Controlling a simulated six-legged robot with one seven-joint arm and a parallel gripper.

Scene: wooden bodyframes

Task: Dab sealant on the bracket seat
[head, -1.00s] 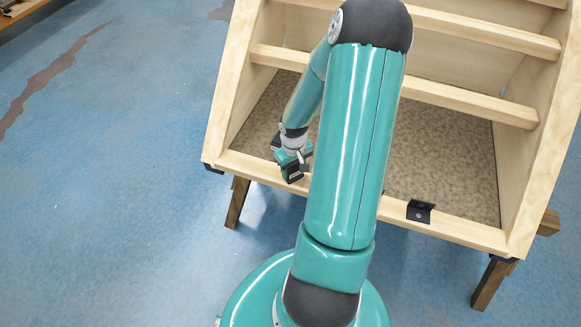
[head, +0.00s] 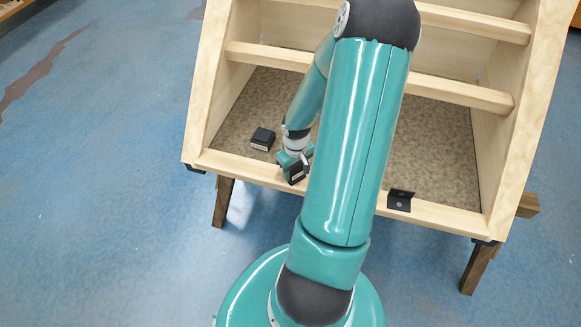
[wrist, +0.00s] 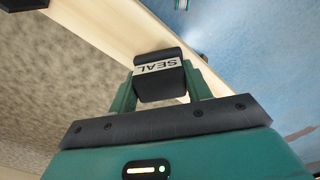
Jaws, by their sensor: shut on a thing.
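My gripper (head: 296,168) is shut on a black sealant block with a white label reading "SEAL" (wrist: 158,66). The block sits between the teal fingers in the wrist view and also shows as a dark piece in the head view (head: 297,176). The gripper is over the left part of the wooden frame's front rail (head: 235,168); whether the block touches the rail cannot be told. A black angle bracket (head: 400,200) sits on the same rail, right of my arm. The rail between them is partly hidden by my arm, and I cannot make out a marked seat.
A separate dark block (head: 262,139) lies on the speckled panel (head: 425,150), left of my gripper. Wooden crossbars (head: 450,92) span the frame above the panel. The frame stands on wooden legs (head: 224,202) over a blue floor with free room at left.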

